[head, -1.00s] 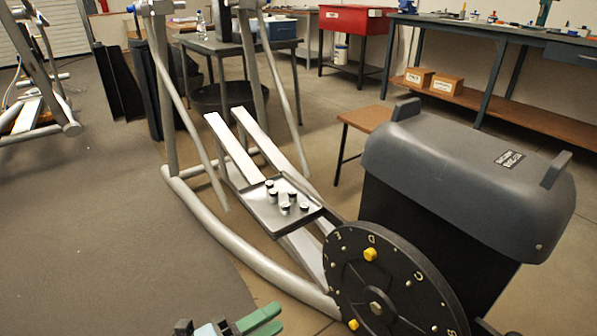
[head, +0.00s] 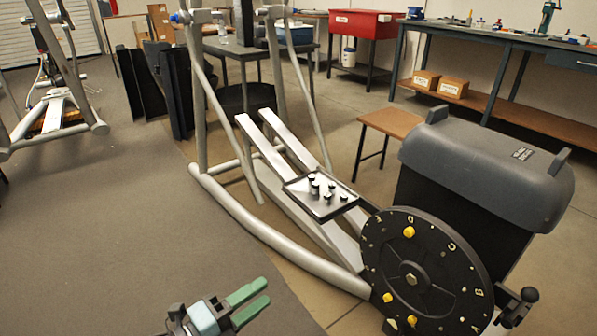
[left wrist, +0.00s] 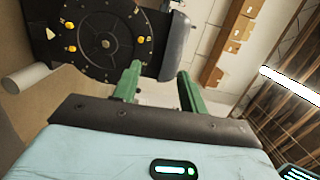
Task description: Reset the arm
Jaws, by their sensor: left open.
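My left gripper (head: 256,301) shows at the bottom of the head view, with two green fingers spread apart. It is open and empty, above the floor to the left of the elliptical's black wheel (head: 425,270). In the left wrist view the green fingers (left wrist: 158,88) are apart with nothing between them, and the black wheel (left wrist: 104,38) with yellow knobs lies beyond them. My right gripper is not in view.
The elliptical's silver frame (head: 270,240) curves close behind my left gripper. A tray (head: 297,190) with several small dark-topped pieces sits on it. A grey housing (head: 485,170) stands right. A small wooden table (head: 392,122) is behind. Grey mat (head: 100,240) on the left is clear.

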